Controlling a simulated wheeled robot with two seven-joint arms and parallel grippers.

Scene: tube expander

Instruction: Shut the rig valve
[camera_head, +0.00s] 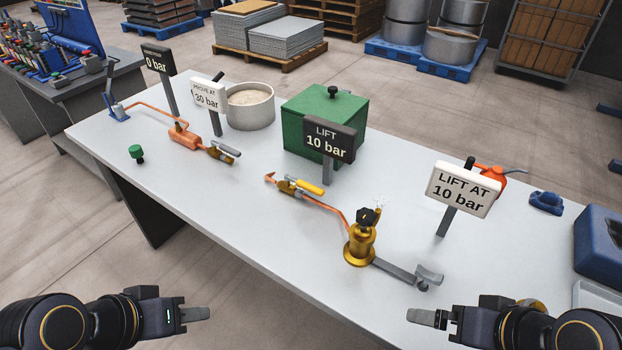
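A brass valve with a yellow lever (310,187) sits mid-table on a copper pipe (328,207) that runs to a brass pump-like body (360,246) with a black knob. The yellow lever lies roughly along the pipe. A second valve with a grey lever (226,147) sits further left, beside a copper cylinder (184,136). I cannot tell by a label which is the rig valve. My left gripper (196,314) is at the lower left, off the table's front edge, apart from both valves. My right gripper (426,317) is at the lower right, near the front edge. Neither visibly holds anything.
Signs stand on the table: "LIFT 10 bar" (329,141), "LIFT AT 10 bar" (464,188), and others at left. A green box (306,103), a round pot (250,108) and a small green knob (136,152) are there. The table's front left (225,215) is clear.

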